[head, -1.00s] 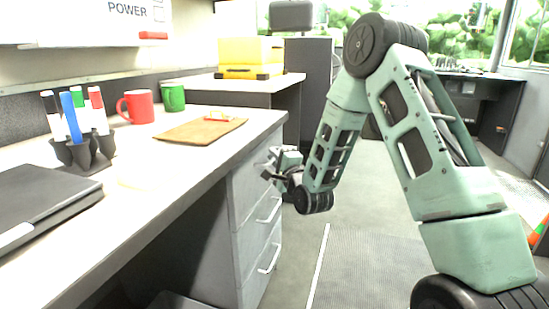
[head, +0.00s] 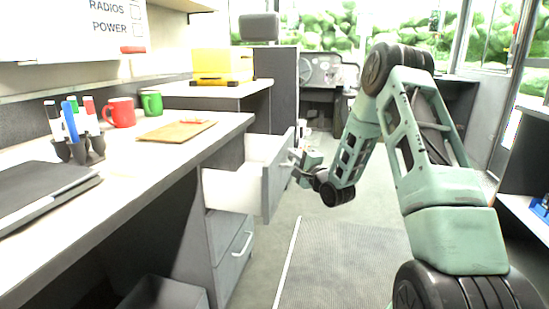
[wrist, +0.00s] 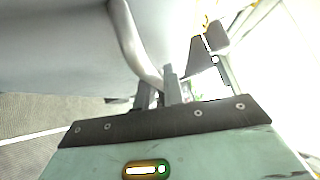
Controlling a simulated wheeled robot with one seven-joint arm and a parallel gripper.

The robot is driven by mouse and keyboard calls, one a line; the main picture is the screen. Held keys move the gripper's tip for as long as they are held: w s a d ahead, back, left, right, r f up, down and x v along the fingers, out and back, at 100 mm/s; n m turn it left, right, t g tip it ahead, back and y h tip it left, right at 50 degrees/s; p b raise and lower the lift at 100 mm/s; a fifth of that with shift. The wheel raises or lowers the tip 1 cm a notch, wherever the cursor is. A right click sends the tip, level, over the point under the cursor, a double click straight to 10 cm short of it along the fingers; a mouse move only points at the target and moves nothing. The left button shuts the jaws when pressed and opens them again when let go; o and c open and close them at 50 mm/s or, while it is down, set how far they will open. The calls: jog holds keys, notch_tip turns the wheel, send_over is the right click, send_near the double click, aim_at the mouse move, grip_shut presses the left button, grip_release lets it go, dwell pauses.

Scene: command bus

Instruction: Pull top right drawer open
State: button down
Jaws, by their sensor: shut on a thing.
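The top drawer (head: 236,188) of the grey cabinet under the desk stands pulled well out, its white inside showing. Its grey front panel (head: 278,172) faces my arm. My gripper (head: 296,170) is at that front, shut on the drawer handle. In the wrist view the curved metal handle (wrist: 132,45) runs down to the fingers of my gripper (wrist: 160,92), which close around its lower end. The exact finger contact is partly hidden.
Below, another drawer with a handle (head: 242,243) is closed. On the desk (head: 70,215) are a laptop (head: 40,190), a pen holder (head: 80,150), a red mug (head: 120,112), a green mug (head: 151,103) and a clipboard (head: 178,131). The floor (head: 345,260) beside the cabinet is clear.

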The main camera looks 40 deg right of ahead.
jog(key=s+d+p, duration=0.4)
jog(key=s+d, duration=0.8)
jog(key=s, duration=0.3)
jog(key=shift+s+p, duration=0.3)
jog(key=shift+p, duration=0.05)
jog(key=c, duration=1.5)
grip_release()
jog(key=shift+s, duration=0.1)
jog(key=s+p, duration=0.1)
jog(key=s, duration=0.4)
jog(key=s+a+f+p, duration=0.1)
jog(key=s, duration=0.5)
jog(key=s+a+f, duration=0.1)
jog(key=s, duration=0.5)
jog(key=shift+a+f+p, duration=0.1)
jog(key=shift+f+p, duration=0.1)
jog(key=shift+p, duration=0.2)
